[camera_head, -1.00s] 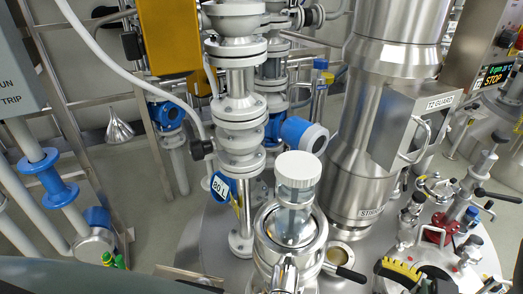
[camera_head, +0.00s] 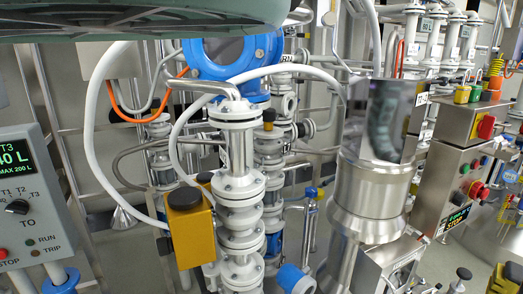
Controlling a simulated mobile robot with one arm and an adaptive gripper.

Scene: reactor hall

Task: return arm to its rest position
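My gripper is not in view. A smooth dark grey-green rounded shape, which looks like a link of my arm, spans the top left of the head view and hides what lies behind it. Its end and whatever it may hold are outside the picture.
A white flanged pipe stack (camera_head: 240,190) with a yellow box (camera_head: 190,232) stands at centre. A blue round instrument (camera_head: 230,58) sits behind it. A steel column (camera_head: 370,195) is right of centre. Control boxes stand at left (camera_head: 30,205) and right (camera_head: 455,190).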

